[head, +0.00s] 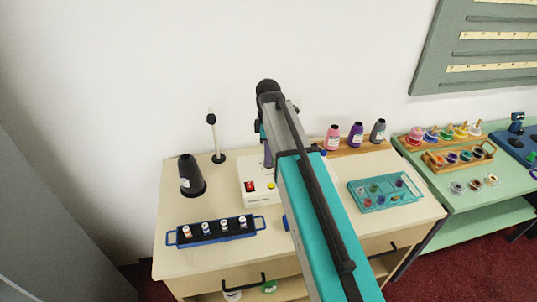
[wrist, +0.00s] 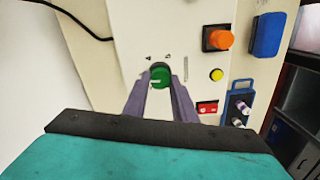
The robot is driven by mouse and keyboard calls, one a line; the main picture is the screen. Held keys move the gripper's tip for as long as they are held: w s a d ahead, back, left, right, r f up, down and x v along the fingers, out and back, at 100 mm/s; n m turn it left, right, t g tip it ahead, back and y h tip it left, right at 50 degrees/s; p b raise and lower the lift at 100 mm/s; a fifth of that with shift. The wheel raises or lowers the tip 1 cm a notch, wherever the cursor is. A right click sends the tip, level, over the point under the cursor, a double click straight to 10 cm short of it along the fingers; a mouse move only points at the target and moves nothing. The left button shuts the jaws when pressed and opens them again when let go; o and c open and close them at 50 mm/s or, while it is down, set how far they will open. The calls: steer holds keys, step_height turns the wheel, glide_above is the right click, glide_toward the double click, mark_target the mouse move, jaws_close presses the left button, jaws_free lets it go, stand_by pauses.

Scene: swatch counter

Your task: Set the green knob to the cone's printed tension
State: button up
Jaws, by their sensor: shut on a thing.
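The green knob (wrist: 161,71) is on the pale face of the machine in the wrist view, with a light line on it and small dark marks printed around it. My gripper (wrist: 161,84) is shut on the knob, one finger at each side. The setting cannot be read. In the head view my arm hides the knob and covers part of the white machine (head: 252,197). A dark cone (head: 187,170) with a white label stands on the counter left of the machine. Its print is too small to read.
An orange button (wrist: 217,38), a yellow button (wrist: 216,74) and a red switch (wrist: 207,107) are right of the knob. A blue tray of small spools (head: 212,238), a teal tray (head: 385,205) and several cones (head: 356,134) share the counter (head: 180,262). A thin stand (head: 215,140) rises behind.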

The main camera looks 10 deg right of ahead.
steer(key=m, duration=0.5)
steer(key=shift+m, duration=0.3)
steer(key=m, duration=0.5)
steer(key=shift+d, duration=0.1)
stand_by(0.3)
steer(key=o, duration=1)
steer(key=shift+o, duration=0.2)
steer(key=shift+r, duration=0.1)
step_height(320, 180, up, 14)
steer(key=p, duration=0.8)
steer(key=shift+f+p, duration=0.2)
steer(key=shift+p, duration=0.15)
